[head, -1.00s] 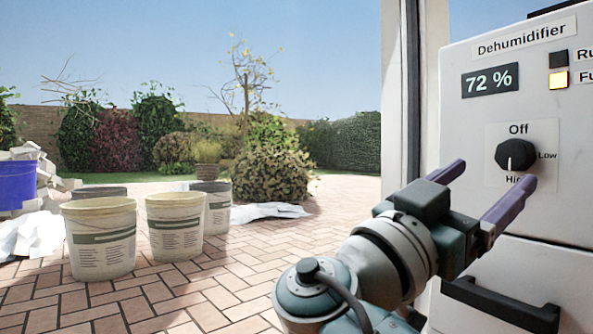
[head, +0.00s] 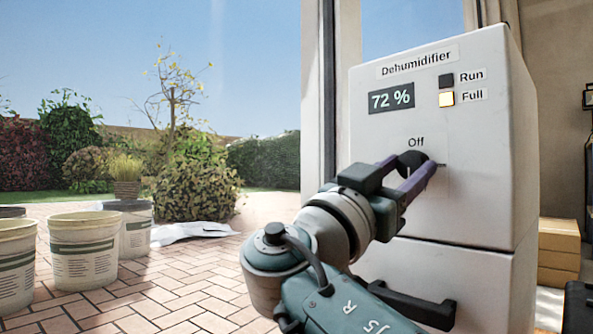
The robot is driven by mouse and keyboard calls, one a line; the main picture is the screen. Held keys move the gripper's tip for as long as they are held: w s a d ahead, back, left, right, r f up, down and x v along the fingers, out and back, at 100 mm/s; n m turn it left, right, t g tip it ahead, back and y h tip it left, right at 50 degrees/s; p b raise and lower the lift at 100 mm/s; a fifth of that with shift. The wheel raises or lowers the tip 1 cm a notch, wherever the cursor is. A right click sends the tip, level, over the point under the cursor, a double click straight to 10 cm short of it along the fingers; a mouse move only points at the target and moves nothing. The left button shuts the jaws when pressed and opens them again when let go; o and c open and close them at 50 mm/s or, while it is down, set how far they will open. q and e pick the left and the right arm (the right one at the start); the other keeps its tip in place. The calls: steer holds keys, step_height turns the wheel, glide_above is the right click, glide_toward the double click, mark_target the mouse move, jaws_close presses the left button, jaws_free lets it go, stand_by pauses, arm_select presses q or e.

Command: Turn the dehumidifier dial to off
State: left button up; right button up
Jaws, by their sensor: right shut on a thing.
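The white dehumidifier (head: 480,180) stands at the right in the head view, its display reading 72 %. The "Full" lamp is lit yellow and the "Run" lamp is dark. The black dial (head: 411,158) sits below the word "Off" on its front. My right gripper (head: 413,165) is at the dial, its purple fingers shut on it. The fingers hide most of the dial, so I cannot tell where its pointer stands. The "Low" and "High" marks are hidden too. My left gripper is not in view.
A black handle (head: 418,308) sticks out from the lower front of the dehumidifier, close under my right arm. Cardboard boxes (head: 558,250) stand to its right. Buckets (head: 84,248) stand on the brick paving at the left.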

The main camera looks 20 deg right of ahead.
jaws_close()
